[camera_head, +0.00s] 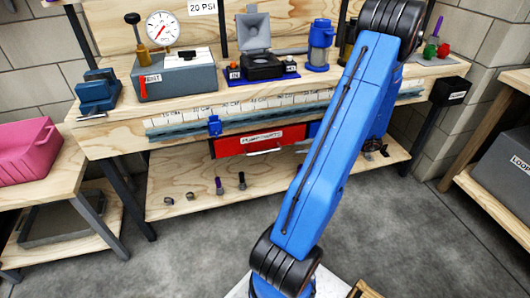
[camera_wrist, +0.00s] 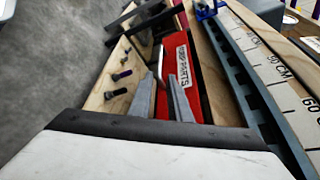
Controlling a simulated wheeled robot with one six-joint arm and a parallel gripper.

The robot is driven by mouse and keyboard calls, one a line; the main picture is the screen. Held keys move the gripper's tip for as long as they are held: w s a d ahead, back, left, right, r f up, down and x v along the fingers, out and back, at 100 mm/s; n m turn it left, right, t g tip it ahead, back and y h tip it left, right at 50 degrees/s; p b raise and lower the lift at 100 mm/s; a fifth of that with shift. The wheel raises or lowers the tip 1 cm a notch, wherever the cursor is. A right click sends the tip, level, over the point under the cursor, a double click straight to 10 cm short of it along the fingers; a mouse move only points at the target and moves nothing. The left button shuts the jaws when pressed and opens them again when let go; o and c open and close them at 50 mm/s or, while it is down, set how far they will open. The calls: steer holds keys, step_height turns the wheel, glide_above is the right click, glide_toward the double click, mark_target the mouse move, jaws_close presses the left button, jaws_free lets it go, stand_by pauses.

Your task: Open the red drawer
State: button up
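The red drawer (camera_head: 228,147) hangs under the front edge of the workbench, left of my blue arm in the head view; it looks closed. It has a white label and a pale bar handle (camera_head: 265,152). In the wrist view the red drawer front (camera_wrist: 183,85) faces my gripper (camera_wrist: 161,80). My two grey fingers are apart, with the handle (camera_wrist: 160,62) showing near and between their tips. I cannot tell whether they touch it.
A ruler rail (camera_head: 230,115) with a blue clamp (camera_head: 214,126) runs above the drawer. Small bolts stand on the lower shelf (camera_head: 180,180). A gauge box (camera_head: 178,75) and a blue cylinder (camera_head: 320,45) stand on the bench. A pink bin (camera_head: 28,150) is at left. Grey floor lies in front.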

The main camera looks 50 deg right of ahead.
mark_target(270, 151)
steer(key=x, duration=1.5)
steer(key=shift+a, duration=0.1)
jaws_close()
